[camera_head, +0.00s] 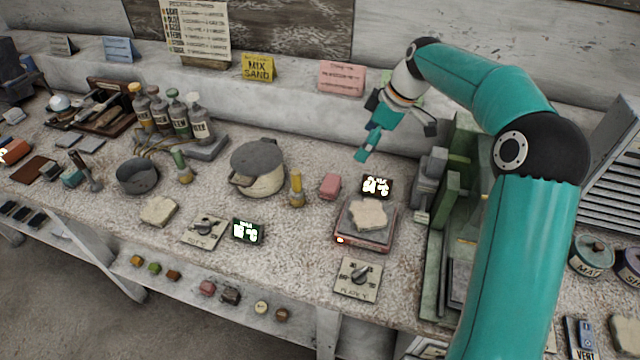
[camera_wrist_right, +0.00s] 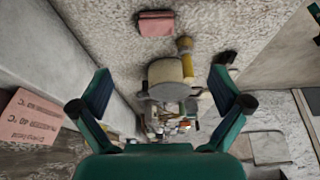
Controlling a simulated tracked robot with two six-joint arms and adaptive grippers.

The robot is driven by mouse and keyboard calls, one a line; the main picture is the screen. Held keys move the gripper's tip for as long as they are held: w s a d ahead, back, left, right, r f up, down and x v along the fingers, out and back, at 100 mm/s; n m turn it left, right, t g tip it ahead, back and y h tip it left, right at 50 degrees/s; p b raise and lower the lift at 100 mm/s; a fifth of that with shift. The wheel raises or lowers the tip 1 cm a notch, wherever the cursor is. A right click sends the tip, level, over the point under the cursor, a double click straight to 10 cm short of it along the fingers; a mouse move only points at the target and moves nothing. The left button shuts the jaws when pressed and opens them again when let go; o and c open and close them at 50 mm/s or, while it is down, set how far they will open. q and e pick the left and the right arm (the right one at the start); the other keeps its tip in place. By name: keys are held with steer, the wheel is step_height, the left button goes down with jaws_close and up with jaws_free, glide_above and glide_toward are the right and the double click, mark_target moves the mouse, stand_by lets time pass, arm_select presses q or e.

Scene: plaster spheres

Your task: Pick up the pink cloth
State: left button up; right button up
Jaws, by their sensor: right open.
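The pink cloth (camera_head: 330,186) lies folded on the speckled worktop, left of a small lit display and right of a yellow-capped bottle. It also shows in the right wrist view (camera_wrist_right: 156,23) near the top edge, beyond the fingertips. My right gripper (camera_head: 392,140) is open and empty, in the air above the back of the worktop, behind and to the right of the cloth. In the right wrist view its two fingers (camera_wrist_right: 160,92) are spread wide, with nothing held between them. My left gripper is not in view.
A lidded pot (camera_head: 258,170) and a yellow bottle (camera_head: 296,190) stand left of the cloth. A pink-framed plate (camera_head: 350,236) bearing a beige cloth (camera_head: 368,215) is in front. A green rack (camera_head: 452,190) stands to the right. Sign cards (camera_head: 341,78) line the back ledge.

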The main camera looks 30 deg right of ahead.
steer(key=w+f, duration=0.1)
steer(key=f, duration=0.1)
glide_toward(331, 182)
steer(key=x, duration=0.4)
steer(key=shift+s+a+f, duration=0.1)
steer(key=shift+s+f, duration=0.1)
steer(key=shift+f, duration=0.2)
steer(key=p+x, duration=0.2)
steer(key=x, duration=0.2)
steer(key=shift+w+f, duration=0.1)
steer(key=shift+w, duration=0.05)
steer(key=shift+w+a+f, duration=0.2)
steer(key=shift+f, duration=0.4)
steer(key=c, duration=1)
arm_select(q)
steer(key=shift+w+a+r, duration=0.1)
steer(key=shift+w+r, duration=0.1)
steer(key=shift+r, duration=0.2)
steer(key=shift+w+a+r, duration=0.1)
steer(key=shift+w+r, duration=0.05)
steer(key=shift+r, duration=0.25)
arm_select(e)
steer(key=shift+c, duration=0.2)
steer(key=shift+r, duration=0.2)
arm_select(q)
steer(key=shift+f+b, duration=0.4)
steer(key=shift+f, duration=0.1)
arm_select(e)
step_height(331, 182, up, 20)
